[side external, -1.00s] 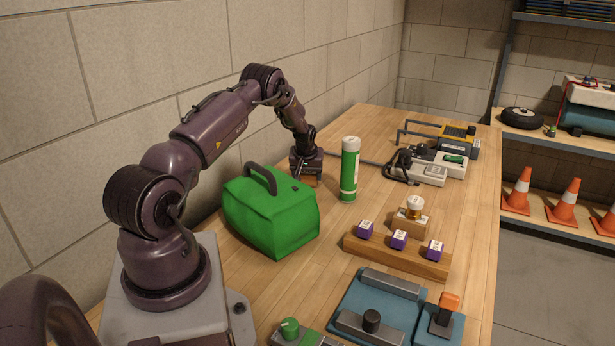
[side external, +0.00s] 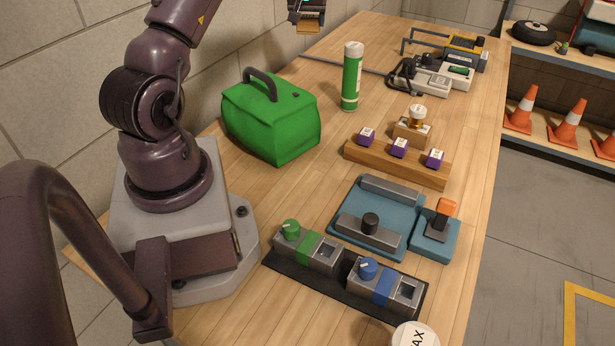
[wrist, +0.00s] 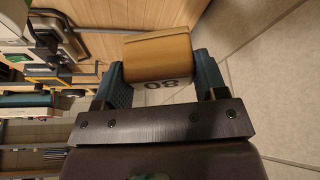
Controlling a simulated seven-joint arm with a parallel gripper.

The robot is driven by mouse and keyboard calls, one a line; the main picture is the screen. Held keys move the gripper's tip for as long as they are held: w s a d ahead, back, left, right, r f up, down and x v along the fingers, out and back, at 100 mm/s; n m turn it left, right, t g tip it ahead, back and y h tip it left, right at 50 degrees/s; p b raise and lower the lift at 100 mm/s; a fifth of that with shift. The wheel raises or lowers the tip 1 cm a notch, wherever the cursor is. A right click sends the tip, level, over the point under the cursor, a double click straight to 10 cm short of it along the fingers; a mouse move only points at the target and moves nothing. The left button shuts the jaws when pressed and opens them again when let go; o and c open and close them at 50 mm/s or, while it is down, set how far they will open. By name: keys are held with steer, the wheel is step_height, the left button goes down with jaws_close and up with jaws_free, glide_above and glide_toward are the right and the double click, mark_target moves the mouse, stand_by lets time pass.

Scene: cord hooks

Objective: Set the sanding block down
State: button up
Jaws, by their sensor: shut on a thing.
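The sanding block (wrist: 157,57) is a tan-orange block with dark "80" lettering on its near face. In the wrist view it sits between the two teal fingers of my gripper (wrist: 160,70), which is shut on it. In the side view my gripper (side external: 308,14) is at the top edge, partly cut off. The block's lower part (side external: 304,28) shows just below the fingers, raised above the bench, behind the green bag and left of the green can.
A green bag (side external: 270,125) and a green can (side external: 352,80) stand on the wooden bench (side external: 300,190). A rail with purple cubes (side external: 400,165), a blue fixture (side external: 375,215) and knob boxes (side external: 345,275) lie nearer. Bare wood shows around the can. A block wall runs along the left.

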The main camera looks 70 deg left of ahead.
mark_target(309, 17)
step_height(309, 17, up, 10)
steer(key=shift+w+d+f, duration=0.1)
steer(key=shift+d+f, duration=0.05)
steer(key=shift+f, duration=0.1)
steer(key=w+d+r+m+t+h, duration=0.1)
steer(key=w+d+r+m+h, duration=0.2)
steer(key=d+m, duration=1)
steer(key=w+d+m+t+h, duration=0.1)
steer(key=w+d+m+h, duration=0.35)
steer(key=d, duration=1.65)
steer(key=s+d+m+g, duration=0.1)
steer(key=s+d+m, duration=0.1)
steer(key=d+m, duration=0.35)
steer(key=s+d+r+m+g+h, duration=0.1)
steer(key=s+d+m, duration=0.2)
steer(key=d, duration=0.6)
steer(key=s+d+m+g, duration=0.1)
steer(key=s+d+m, duration=0.1)
steer(key=d+m, duration=0.35)
steer(key=s+d+f+m+g+y, duration=0.1)
steer(key=s+d+f+m+g, duration=0.2)
steer(key=s+d+m, duration=0.6)
steer(key=s+d+f+m+g+y, duration=0.2)
steer(key=s+d+f+m, duration=0.25)
steer(key=s, duration=0.75)
steer(key=shift+h, duration=0.25)
steer(key=f, duration=2.4)
steer(key=shift+d+f, duration=0.35)
steer(key=shift+f, duration=0.1)
